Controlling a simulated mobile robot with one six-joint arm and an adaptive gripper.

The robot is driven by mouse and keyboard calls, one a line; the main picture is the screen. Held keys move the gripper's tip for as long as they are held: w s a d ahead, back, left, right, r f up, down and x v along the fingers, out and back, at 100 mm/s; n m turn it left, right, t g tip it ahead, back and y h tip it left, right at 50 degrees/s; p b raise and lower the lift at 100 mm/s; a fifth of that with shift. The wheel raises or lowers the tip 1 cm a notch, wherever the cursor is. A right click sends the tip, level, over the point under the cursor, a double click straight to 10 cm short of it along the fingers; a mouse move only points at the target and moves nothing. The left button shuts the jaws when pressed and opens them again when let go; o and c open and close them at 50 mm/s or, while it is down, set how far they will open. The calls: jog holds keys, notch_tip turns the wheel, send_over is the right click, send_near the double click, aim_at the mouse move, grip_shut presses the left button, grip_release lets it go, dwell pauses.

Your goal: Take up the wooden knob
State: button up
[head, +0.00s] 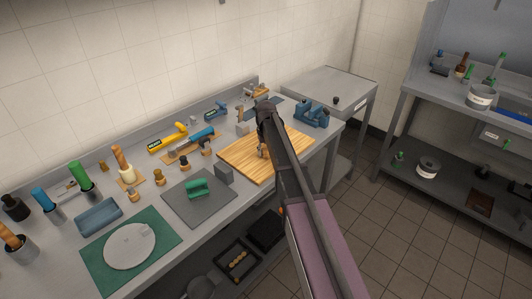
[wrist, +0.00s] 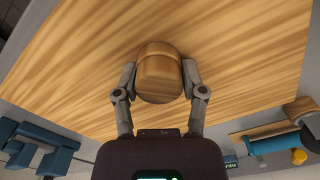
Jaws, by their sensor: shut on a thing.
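The wooden knob (wrist: 160,82), a short round brown piece with a paler band and a rounded end, sits between the two fingers of my gripper (wrist: 160,68) in the wrist view. The fingers touch it from both sides and are shut on it. Behind it is the striped wooden board (wrist: 75,70), which also shows on the bench in the head view (head: 238,163). I cannot tell whether the knob touches the board. In the head view my arm covers part of the board, and the knob cannot be made out at my gripper (head: 262,152).
Several small knobs, a yellow tool (head: 167,137) and a blue tool (head: 202,134) crowd the bench's left side.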

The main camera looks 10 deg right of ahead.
aim_at(266, 149)
jog(key=shift+r+p, duration=1)
dwell(0.4)
jog(key=o, duration=0.4)
jog(key=c, duration=0.4)
jog(key=shift+r+p, duration=2)
jog(key=shift+p, duration=0.05)
jog(key=shift+s, duration=0.15)
